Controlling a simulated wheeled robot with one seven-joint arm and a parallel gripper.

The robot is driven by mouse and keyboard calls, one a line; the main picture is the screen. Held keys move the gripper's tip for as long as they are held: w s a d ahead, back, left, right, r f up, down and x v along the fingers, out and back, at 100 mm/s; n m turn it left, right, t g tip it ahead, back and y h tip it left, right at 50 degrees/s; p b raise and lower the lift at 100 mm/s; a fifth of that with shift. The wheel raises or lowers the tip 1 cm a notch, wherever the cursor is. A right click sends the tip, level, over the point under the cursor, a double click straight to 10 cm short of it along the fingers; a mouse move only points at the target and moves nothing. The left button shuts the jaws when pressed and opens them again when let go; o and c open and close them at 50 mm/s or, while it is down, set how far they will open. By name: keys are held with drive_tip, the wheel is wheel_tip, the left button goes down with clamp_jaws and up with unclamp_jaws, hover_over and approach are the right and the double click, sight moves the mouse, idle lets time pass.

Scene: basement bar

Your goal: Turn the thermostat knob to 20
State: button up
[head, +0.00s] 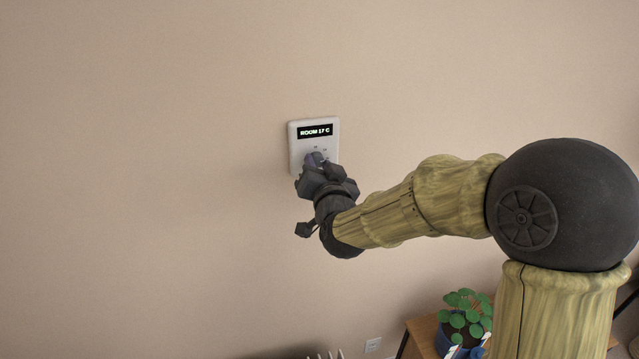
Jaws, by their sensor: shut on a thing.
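The thermostat (296,134) is a white box on the beige wall, in the middle of the head view. Its black display (315,131) reads what looks like "ROOM 17 C". A dark bluish knob (314,158) is partly visible on its lower face. Small marks show just above the knob but are too small to read. My gripper (318,166) is at the thermostat's lower half, shut on the knob. The fingers and wrist hide most of the knob and the bottom of the box, so I cannot tell where the knob points.
A green plant in a blue pot (457,338) stands on a wooden table (420,335) at the lower right. A wall socket (372,345) and the top of a white radiator (328,356) show at the bottom edge. The wall around the thermostat is bare.

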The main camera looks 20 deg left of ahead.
drive_tip(key=m+b, duration=0.2)
drive_tip(key=shift+f+b, duration=0.15)
drive_tip(key=shift+b, duration=0.15)
drive_tip(key=shift+m+b, duration=0.6)
drive_tip(key=shift+r, duration=0.2)
drive_tip(key=o, duration=1)
drive_tip(key=shift+c, duration=0.2)
drive_tip(key=b+v, duration=0.5)
drive_tip(key=v, duration=1.2)
drive_tip(key=shift+d+r+b, duration=0.15)
drive_tip(key=shift+d+b, duration=0.15)
drive_tip(key=shift+b, duration=0.05)
